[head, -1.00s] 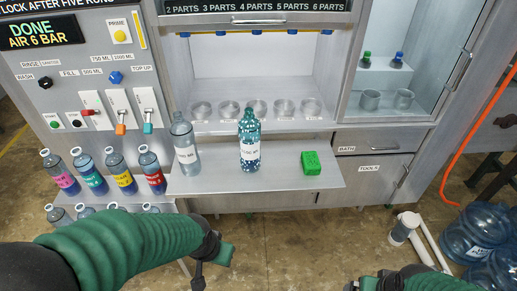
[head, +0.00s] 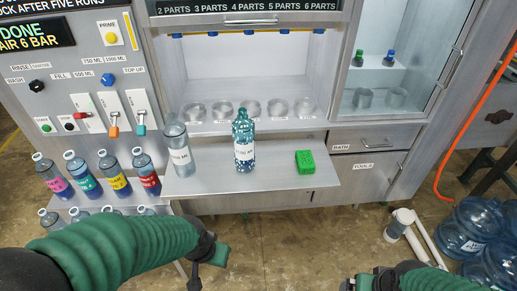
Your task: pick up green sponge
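The green sponge (head: 305,162) lies on the right part of the grey shelf (head: 270,190) that juts out in front of the machine. My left gripper (head: 207,270) is at the bottom of the head view, below and left of the sponge, in front of the shelf and apart from it. My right gripper (head: 362,284) is at the bottom edge, below and right of the sponge, and partly cut off. Neither gripper touches the sponge. The angle hides whether their fingers are open or shut.
On the same shelf stand a clear bottle (head: 177,150) and a teal bottle (head: 243,142), both left of the sponge. Several coloured-label bottles (head: 146,172) stand further left. Large blue jugs (head: 465,230) stand on the floor at right. The shelf around the sponge is clear.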

